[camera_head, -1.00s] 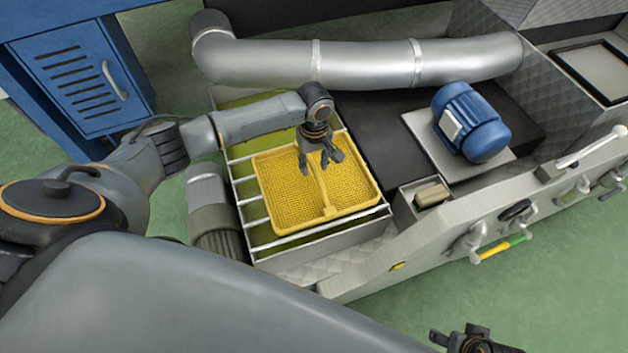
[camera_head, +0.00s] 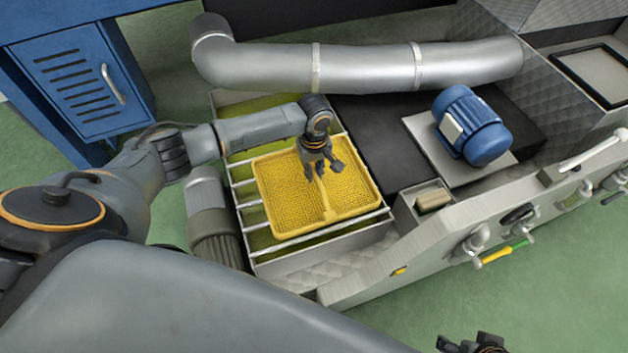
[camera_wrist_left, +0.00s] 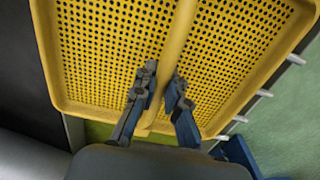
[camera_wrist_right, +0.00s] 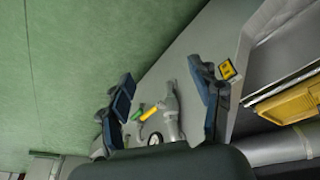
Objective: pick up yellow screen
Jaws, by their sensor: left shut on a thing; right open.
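The yellow screen (camera_head: 285,207) is a shallow perforated tray with a raised bar down its middle. In the head view it lies over the metal bars of an open vat. My left gripper (camera_head: 319,172) is above it, with its fingers at the middle bar. In the left wrist view the fingers (camera_wrist_left: 165,95) are shut around that bar (camera_wrist_left: 180,40). Part of the screen shows at the right edge of the right wrist view (camera_wrist_right: 295,103). My right gripper (camera_wrist_right: 165,90) is open and empty, and shows in part at the bottom of the head view (camera_head: 472,343).
The vat's bars (camera_head: 300,239) run under the screen. A silver duct (camera_head: 370,66) passes behind it. A blue motor (camera_head: 470,125) and a small box with a tan block (camera_head: 433,200) are to the right. A panel with valve handles (camera_head: 475,240) is at the front right.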

